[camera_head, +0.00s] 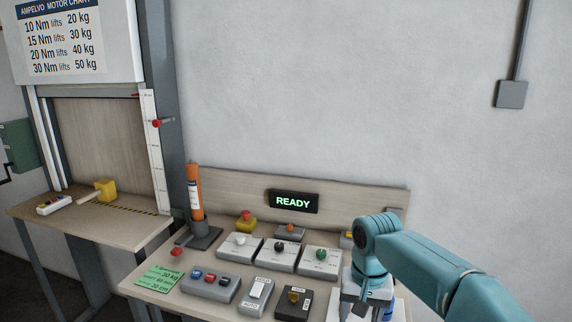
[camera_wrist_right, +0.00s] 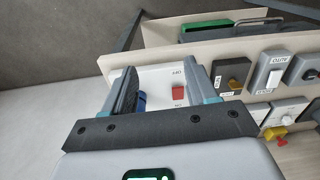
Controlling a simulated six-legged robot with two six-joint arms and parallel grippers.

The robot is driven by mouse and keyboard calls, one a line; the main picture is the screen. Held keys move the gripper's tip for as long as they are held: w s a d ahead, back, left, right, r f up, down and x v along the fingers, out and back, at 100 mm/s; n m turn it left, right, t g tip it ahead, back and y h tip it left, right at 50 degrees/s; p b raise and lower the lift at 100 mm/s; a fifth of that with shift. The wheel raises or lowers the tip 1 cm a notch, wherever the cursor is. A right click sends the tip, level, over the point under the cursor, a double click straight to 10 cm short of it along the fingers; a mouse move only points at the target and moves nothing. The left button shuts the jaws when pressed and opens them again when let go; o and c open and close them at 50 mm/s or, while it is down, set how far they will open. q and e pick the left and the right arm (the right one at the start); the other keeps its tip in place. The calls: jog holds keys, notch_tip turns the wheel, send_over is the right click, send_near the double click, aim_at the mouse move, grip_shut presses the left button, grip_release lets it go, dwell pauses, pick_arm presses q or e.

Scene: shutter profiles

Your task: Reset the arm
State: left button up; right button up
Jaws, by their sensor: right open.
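My right arm (camera_head: 420,262) is teal and comes in from the lower right in the head view, bent over the right end of the control table. Its wrist hides part of the controls there, and its fingers are not clear in that view. In the right wrist view my right gripper (camera_wrist_right: 163,80) is open, with its two fingers apart and nothing gripped. Beyond and between the fingers are a white panel with a red button (camera_wrist_right: 178,90) and a small blue item (camera_wrist_right: 141,101). I cannot tell whether the fingers touch the panel. My left gripper is not in view.
A display (camera_head: 293,201) reads READY. A shutter frame (camera_head: 172,100) stands left.

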jog(key=s+a+f+n+y, duration=0.1)
jog(key=s+f, duration=0.2)
jog(key=f, duration=0.8)
jog(key=s+a+f+n+y, duration=0.15)
jog(key=s+f, duration=0.25)
jog(key=f, duration=0.7)
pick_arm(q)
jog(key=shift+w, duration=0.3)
pick_arm(e)
jog(key=s+f+m, duration=0.1)
jog(key=s+f, duration=0.4)
jog(key=s, duration=0.5)
jog(key=s+f+m+y, duration=0.1)
jog(key=s+f, duration=0.5)
jog(key=s, duration=0.4)
jog(key=shift+a+f, duration=0.15)
jog(key=shift+a, duration=0.15)
